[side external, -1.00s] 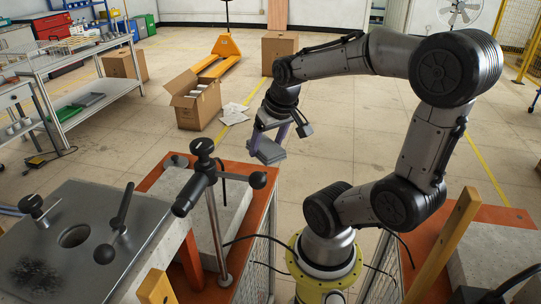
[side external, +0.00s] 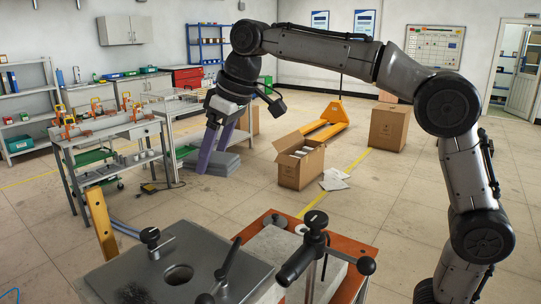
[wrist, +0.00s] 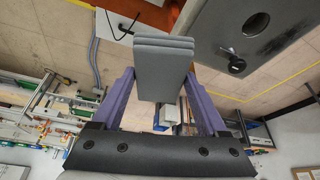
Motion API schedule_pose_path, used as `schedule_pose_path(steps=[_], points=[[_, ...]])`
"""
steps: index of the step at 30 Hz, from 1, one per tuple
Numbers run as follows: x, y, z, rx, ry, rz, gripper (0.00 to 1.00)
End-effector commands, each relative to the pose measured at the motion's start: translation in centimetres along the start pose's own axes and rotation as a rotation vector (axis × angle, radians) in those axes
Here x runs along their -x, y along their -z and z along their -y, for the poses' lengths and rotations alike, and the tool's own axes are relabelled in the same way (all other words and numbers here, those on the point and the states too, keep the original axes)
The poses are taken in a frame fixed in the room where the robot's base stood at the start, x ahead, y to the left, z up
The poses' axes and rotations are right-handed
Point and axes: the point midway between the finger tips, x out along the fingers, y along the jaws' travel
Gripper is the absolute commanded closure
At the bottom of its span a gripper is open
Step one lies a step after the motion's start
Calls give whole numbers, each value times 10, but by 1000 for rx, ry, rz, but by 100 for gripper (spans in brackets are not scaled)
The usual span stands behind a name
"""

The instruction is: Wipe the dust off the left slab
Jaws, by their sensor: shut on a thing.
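My gripper (side external: 213,156) is shut on a grey layered pad (side external: 230,164). In the side external view it is in the air, behind the left slab. The wrist view shows the pad (wrist: 164,65) between my two purple fingers. The left slab is a grey metal plate (side external: 130,275) at the bottom left, with a round hole and black-knobbed clamps. Its near part is cut off by the frame edge. The slab (wrist: 215,30) also shows at the top right of the wrist view, apart from the pad.
Black-knobbed clamps (side external: 315,240) stand up at the slab and beside it. A yellow wooden post (side external: 101,220) rises at the slab's far left. An orange-topped stand (side external: 355,245) is to the right. Open floor lies behind, with a cardboard box (side external: 300,165).

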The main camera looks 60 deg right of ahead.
Motion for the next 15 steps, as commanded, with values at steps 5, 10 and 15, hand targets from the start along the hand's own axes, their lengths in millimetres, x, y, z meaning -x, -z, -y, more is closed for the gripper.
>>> schedule_pose_path(steps=[5,10,15], points=[[-10,34,78,168,69,0,68],[-22,48,148,298,123,2,68],[-36,43,201,392,162,1,68]])
